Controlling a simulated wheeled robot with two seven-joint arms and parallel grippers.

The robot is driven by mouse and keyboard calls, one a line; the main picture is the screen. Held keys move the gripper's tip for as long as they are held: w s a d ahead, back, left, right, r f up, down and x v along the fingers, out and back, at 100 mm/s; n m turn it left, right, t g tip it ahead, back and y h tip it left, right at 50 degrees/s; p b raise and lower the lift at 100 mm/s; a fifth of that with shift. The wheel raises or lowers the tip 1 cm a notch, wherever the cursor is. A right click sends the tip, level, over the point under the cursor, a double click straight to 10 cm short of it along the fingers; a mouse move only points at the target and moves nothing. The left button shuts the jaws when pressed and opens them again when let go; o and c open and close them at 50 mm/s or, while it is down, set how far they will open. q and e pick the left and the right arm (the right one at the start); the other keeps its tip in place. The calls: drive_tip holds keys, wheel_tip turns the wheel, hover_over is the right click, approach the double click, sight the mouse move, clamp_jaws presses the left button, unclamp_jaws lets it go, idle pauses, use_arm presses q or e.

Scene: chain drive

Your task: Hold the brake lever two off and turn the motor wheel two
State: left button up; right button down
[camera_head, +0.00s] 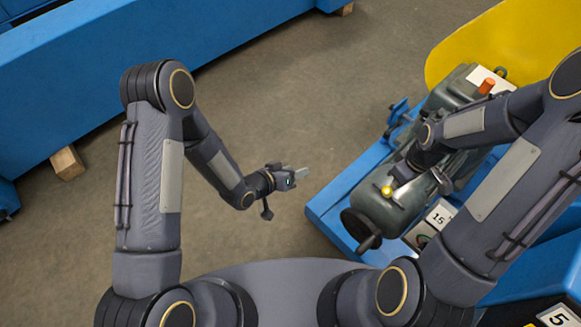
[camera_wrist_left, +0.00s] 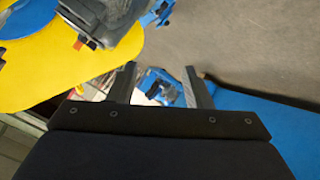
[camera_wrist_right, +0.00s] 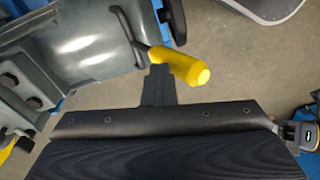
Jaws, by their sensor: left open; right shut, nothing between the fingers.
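A grey-green motor (camera_head: 385,212) lies on a blue base at the right of the head view. A lever with a yellow grip (camera_wrist_right: 182,64) rises from its housing; the grip's yellow end (camera_head: 387,190) also shows in the head view. My right gripper (camera_wrist_right: 158,70) is shut and empty, its fingertips right beside the yellow grip; I cannot tell if they touch. A dark round part with a handle (camera_head: 369,242), perhaps the motor wheel, is at the motor's near end. My left gripper (camera_head: 300,172) is open and empty over the floor, left of the motor; its fingers (camera_wrist_left: 161,85) stand apart.
A yellow guard (camera_head: 495,45) stands behind the motor, near an orange knob (camera_head: 487,86). A long blue beam (camera_head: 110,75) crosses the back left. Bare floor (camera_head: 290,110) lies left of the motor.

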use_arm(q)
drive_tip(key=shift+w+a+r, duration=0.35)
drive_tip(key=shift+a, duration=0.05)
drive_tip(key=shift+c, duration=0.4)
drive_tip(key=c, duration=0.7)
drive_tip(key=shift+d+f, duration=0.1)
drive_tip(key=shift+f, duration=0.05)
clamp_jaws()
drive_tip(key=s+d+f+m+g+y, duration=0.2)
drive_tip(key=s+d+f+m+g, duration=0.1)
drive_tip(key=s+d+f+g, duration=0.25)
drive_tip(key=s+d+r+m+g, duration=0.3)
drive_tip(key=s+g, duration=0.3)
drive_tip(key=s, duration=0.2)
drive_tip(key=shift+s+d+r+g, duration=0.3)
drive_tip(key=shift+d+r+g, duration=0.05)
drive_tip(key=shift+r, duration=0.1)
